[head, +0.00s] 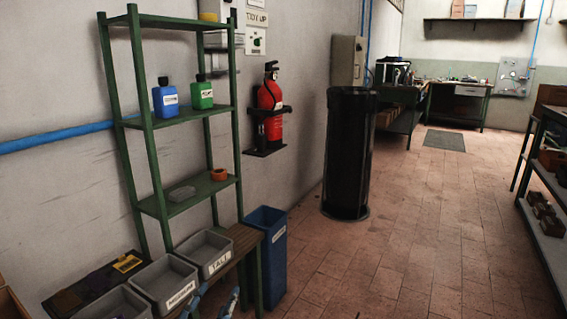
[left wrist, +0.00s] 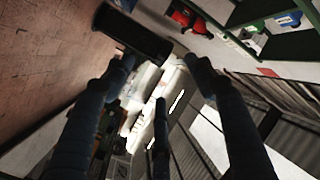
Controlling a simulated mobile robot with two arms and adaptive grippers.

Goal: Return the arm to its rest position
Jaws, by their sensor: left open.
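My left gripper (head: 213,302) shows only by its blue fingertips at the bottom edge of the head view. It is in front of the wooden bench that holds the grey bins. In the left wrist view its dark fingers (left wrist: 160,70) are spread apart with nothing between them. The rest of the left arm is hidden below the head view. My right gripper is in neither view.
Grey bins (head: 163,300) stand on the bench near my left gripper. A blue bin (head: 272,262) stands beside it. A green shelf (head: 190,118) holds a blue and a green bottle. A black cylinder (head: 348,155) stands further back. The tiled floor (head: 420,230) is clear.

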